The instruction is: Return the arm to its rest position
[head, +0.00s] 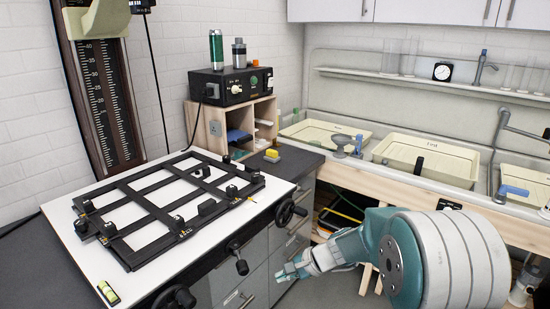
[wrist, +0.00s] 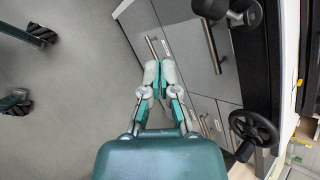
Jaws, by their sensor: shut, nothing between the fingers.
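My gripper (head: 286,272) is at the lower middle of the head view, in front of the grey drawer fronts and below the level of the white baseboard. In the wrist view my gripper (wrist: 159,66) has its two fingertips together, with nothing between them. My teal and white arm (head: 405,260) reaches in from the lower right of the head view and is bent, with the gripper pointing left. In the wrist view the drawer fronts (wrist: 195,60) lie behind and to the right of the fingers. I cannot tell how close the fingertips are to them.
The white baseboard (head: 165,265) carries a black easel frame (head: 165,205). Black handwheels (head: 285,211) and knobs (head: 241,266) stick out from its front edge. A sink with cream trays (head: 425,160) runs along the right.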

